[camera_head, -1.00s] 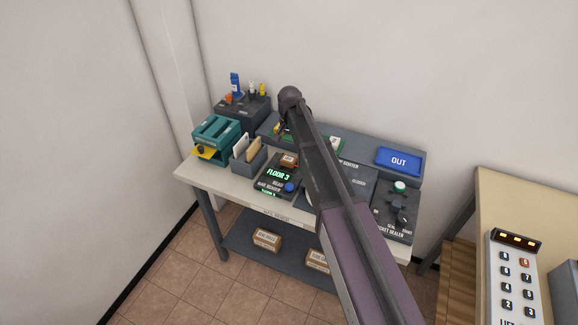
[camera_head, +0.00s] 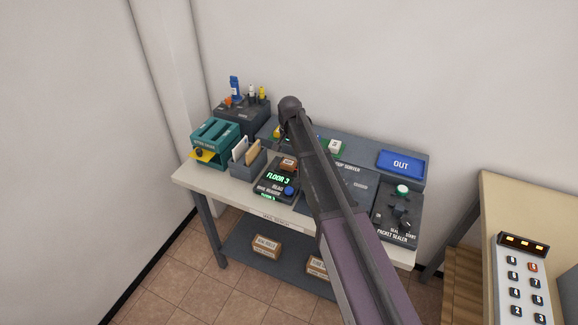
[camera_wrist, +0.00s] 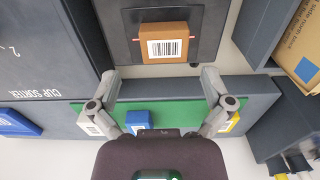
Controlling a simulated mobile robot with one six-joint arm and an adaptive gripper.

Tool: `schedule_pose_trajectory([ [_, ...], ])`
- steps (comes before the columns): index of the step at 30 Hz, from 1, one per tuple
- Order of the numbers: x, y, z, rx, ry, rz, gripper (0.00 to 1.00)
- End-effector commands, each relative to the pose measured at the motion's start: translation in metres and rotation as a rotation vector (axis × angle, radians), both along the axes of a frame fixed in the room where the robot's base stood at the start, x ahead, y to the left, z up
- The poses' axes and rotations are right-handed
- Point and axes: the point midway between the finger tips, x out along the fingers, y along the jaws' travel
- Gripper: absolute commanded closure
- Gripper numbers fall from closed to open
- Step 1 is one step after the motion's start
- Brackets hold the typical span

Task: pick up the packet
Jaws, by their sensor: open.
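The packet (camera_wrist: 164,43), a small brown box with a white barcode label, lies on the dark plate of the mail reader (camera_wrist: 213,20). In the head view the packet (camera_head: 289,163) sits above the green "FLOOR 3" display. My gripper (camera_wrist: 160,74) is open and empty in the wrist view. Its two fingers point toward the packet, one to each side and short of it, with a gap between them wider than the packet. In the head view my arm hides most of the gripper.
The cup sorter (camera_wrist: 40,60) is beside the reader, with blue, white and yellow blocks on a green strip. An envelope holder (camera_head: 247,162), teal rack (camera_head: 214,139), blue OUT tray (camera_head: 401,162) and packet sealer (camera_head: 397,213) crowd the bench. The bench's front edge (camera_head: 235,198) is clear.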

Motion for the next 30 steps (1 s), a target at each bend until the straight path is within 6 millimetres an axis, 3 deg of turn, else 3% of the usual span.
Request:
schedule_pose_trajectory([
  [19,0.002,0.004,-0.045,0.000,0.000,0.000,0.00],
  [30,0.001,0.005,-0.051,0.000,0.000,0.000,0.00],
])
